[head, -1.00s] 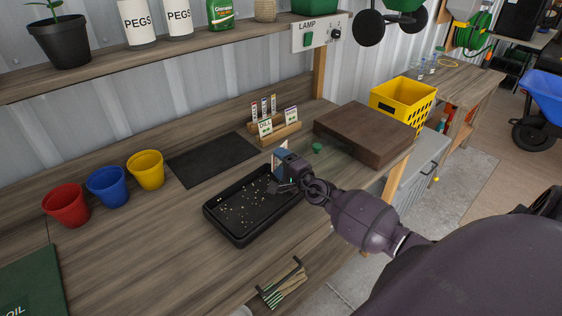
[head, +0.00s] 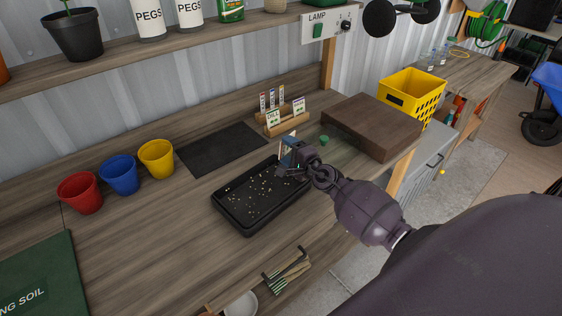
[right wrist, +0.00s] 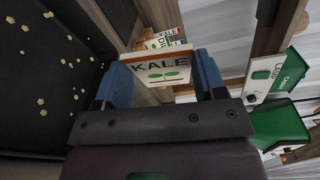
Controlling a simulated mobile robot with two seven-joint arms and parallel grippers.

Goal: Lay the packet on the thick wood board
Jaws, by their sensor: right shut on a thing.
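The seed packet is white with the word KALE, an orange stripe and a green leaf, best seen in the right wrist view (right wrist: 160,66). My right gripper (head: 289,160) is shut on it, with the blue fingers at either side. In the head view the packet (head: 291,139) is small and partly hidden by the gripper. It is held above the far right end of the black tray. The thick wood board (head: 372,122), dark brown and bare on top, lies to the right of the gripper, apart from the packet. My left gripper is not in view.
The black tray (head: 226,215) holds scattered seeds. A wooden rack (head: 287,123) with other packets stands behind the gripper. A small green item (head: 324,140) sits between gripper and board. A yellow crate (head: 411,92) stands behind the board. A dark mat (head: 220,149) lies left.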

